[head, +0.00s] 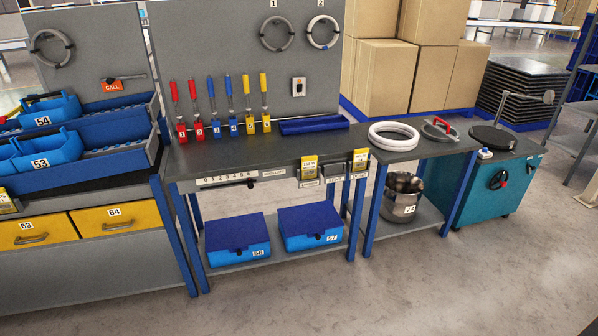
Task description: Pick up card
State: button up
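Two yellow card-like pieces stand at the front edge of the grey workbench (235,162), a left one (309,166) and a right one (359,160). Each sits in or against a small grey holder on the edge; their print is too small to read. An orange tag marked CALL (113,85) is on the grey back panel at the left. I cannot tell which of these is the task's card. My gripper is not in view.
Red, blue and yellow handled tools (227,100) stand in a row on the bench. Blue boxes (235,239) are on the lower shelf. A metal pot (401,197) stands under the side table. The floor in front (400,290) is clear.

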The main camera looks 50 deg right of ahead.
aim_at(309, 163)
jog(key=z, duration=0.1)
jog(key=i, duration=0.95)
jog(key=u, duration=0.05)
